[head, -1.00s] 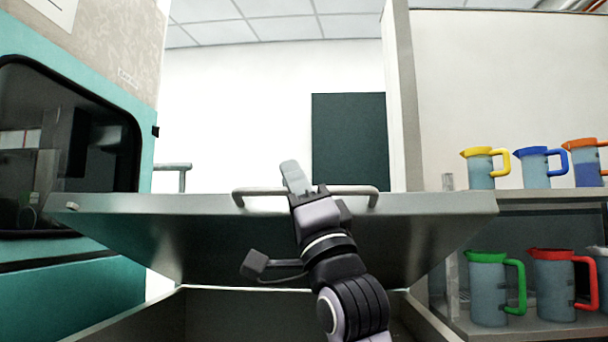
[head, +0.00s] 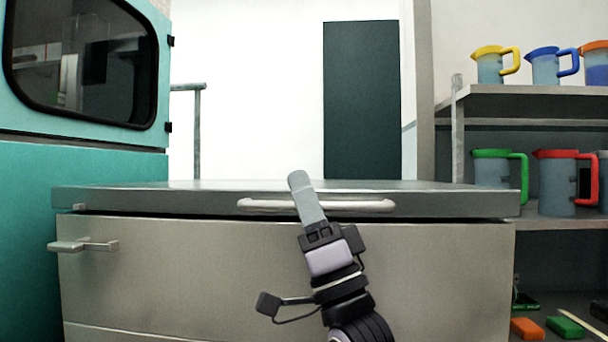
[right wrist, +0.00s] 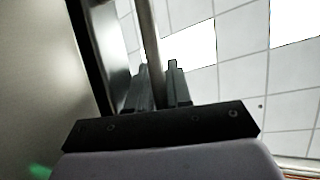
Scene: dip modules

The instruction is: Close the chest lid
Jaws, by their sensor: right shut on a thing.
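The grey chest (head: 180,270) stands in front of me in the head view. Its lid (head: 150,202) lies almost level on top, with a thin dark gap showing between lid and body. A pale bar handle (head: 362,206) runs along the lid's front edge. My right gripper (head: 307,195) is shut on this handle near its middle. In the right wrist view the handle bar (right wrist: 150,40) passes between the two fingers of my right gripper (right wrist: 158,85). My left gripper is not in view.
A teal machine with a dark window (head: 80,65) stands close on the left. On the right, a shelf (head: 530,100) holds several jugs with coloured handles. A small latch-like bracket (head: 85,246) sticks out from the chest's front left.

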